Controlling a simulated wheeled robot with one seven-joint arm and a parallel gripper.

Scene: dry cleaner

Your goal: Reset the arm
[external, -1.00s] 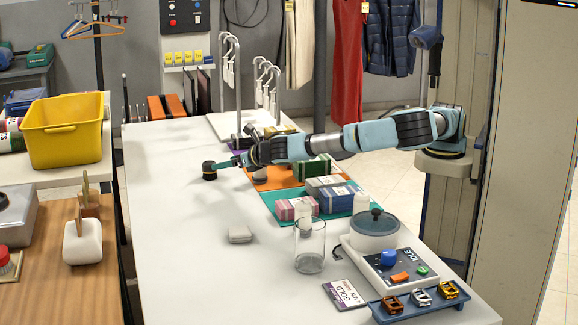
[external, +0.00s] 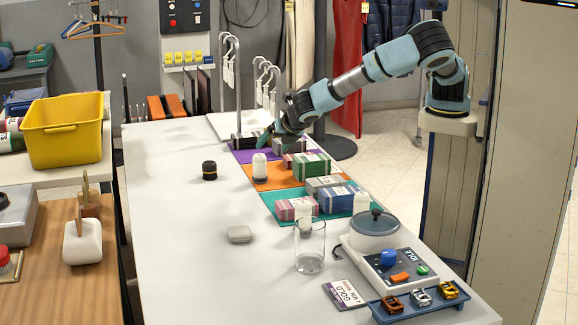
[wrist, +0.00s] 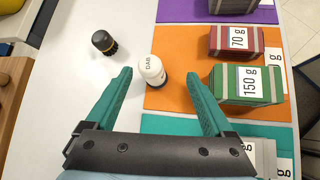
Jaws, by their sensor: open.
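My arm reaches over the right side of the white table (external: 165,230) from its mount at the right. My gripper (external: 264,140) is above the purple and orange mats. In the wrist view my gripper (wrist: 160,82) is open with green fingers apart and nothing between the tips. A white bottle marked DAB (wrist: 152,70) stands beyond the fingertips, at the orange mat's left edge; it also shows in the external view (external: 259,168).
Weight-labelled blocks sit on the purple (wrist: 180,10), orange (wrist: 175,45) and teal (wrist: 160,124) mats. A glass beaker (external: 310,250), a scale-like device (external: 390,262) and a blue tray (external: 440,307) stand at the front right. The table's left half is mostly clear.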

